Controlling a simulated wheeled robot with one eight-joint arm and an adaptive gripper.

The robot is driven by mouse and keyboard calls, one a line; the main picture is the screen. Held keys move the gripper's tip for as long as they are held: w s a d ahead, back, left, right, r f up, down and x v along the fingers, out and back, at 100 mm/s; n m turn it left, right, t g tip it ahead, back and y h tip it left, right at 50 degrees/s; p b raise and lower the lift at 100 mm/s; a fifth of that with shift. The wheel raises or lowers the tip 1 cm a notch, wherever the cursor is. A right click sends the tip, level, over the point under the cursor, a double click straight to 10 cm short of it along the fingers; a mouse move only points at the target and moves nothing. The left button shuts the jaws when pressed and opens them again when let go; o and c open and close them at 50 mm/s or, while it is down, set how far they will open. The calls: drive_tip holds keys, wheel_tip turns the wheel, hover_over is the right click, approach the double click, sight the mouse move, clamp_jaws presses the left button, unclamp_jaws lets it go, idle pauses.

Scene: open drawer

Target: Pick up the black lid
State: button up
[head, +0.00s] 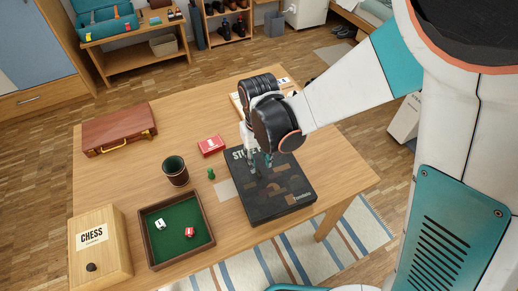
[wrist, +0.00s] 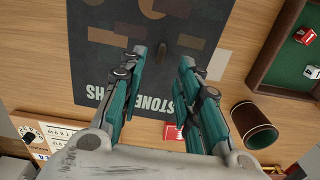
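The black lid (head: 287,205) is the flat top of a board game box lying on the wooden table, with muted brown and grey patches and pale lettering. In the wrist view the lid (wrist: 105,60) fills the upper middle, its lettering upside down. A small dark upright knob (wrist: 163,42) shows on it, just beyond the fingertips. My gripper (head: 261,163) is over the lettered end of the lid. In the wrist view my gripper (wrist: 162,60) has its teal fingers spread apart with nothing between them. I cannot tell the exact height of the fingertips above the lid.
Left of the lid are a green pawn (head: 211,174), a red card box (head: 211,146), a dice cup (head: 175,171) and a dice tray (head: 210,238). A chess box (head: 99,267) and a brown case (head: 118,128) lie farther left. A pale board (head: 237,103) lies behind my gripper.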

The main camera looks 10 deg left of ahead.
sight(259, 172)
drive_tip(key=shift+s+f+b, duration=0.1)
drive_tip(key=shift+f+b, duration=1.3)
drive_tip(key=shift+f, duration=1.55)
drive_tip(key=shift+c, duration=0.6)
clamp_jaws()
